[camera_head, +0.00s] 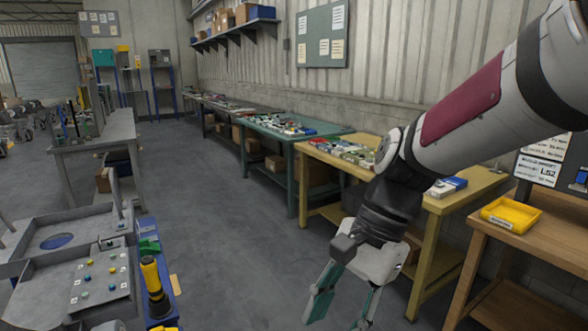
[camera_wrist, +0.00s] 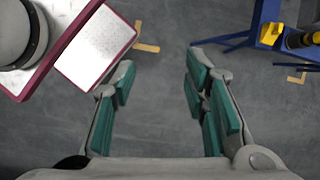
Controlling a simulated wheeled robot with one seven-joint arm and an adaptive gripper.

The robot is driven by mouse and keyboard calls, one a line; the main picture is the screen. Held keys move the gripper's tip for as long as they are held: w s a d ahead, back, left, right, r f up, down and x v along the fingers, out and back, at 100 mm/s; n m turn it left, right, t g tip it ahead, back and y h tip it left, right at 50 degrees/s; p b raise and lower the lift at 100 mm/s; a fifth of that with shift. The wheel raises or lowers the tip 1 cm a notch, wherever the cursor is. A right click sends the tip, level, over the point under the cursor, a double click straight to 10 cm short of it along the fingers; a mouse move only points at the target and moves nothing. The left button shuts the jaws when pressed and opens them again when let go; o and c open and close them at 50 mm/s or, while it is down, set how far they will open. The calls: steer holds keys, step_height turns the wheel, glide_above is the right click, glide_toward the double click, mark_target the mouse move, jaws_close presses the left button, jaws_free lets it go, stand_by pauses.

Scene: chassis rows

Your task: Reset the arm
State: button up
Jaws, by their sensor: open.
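My gripper (camera_head: 342,303) hangs from my arm at the right of the head view, with its fingers pointing down over the grey floor. Its green-padded fingers are spread apart and nothing is between them. In the wrist view my gripper (camera_wrist: 160,98) also shows open and empty, with bare floor between the pads. My arm reaches in from the upper right and bends down at the wrist. The lower fingertips are close to the bottom edge of the head view.
Wooden tables line the right wall, one with a yellow bin (camera_head: 511,215). A green table (camera_head: 288,137) stands farther back. The aisle floor (camera_head: 215,205) between them is clear.

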steer(key=s+d+r+n+t+h+p, duration=0.1)
steer(key=s+d+r+n+t+h, duration=0.1)
steer(key=s+d+r+n+t, duration=0.1)
steer(key=s+d+r+n+t+h+p, duration=0.2)
steer(key=s+d+r+n, duration=0.3)
steer(key=s+d, duration=0.3)
steer(key=d+n+t, duration=0.1)
steer(key=d, duration=0.1)
steer(key=shift+s+d+t, duration=0.25)
steer(key=shift+d+t, duration=0.05)
steer(key=shift+t, duration=0.1)
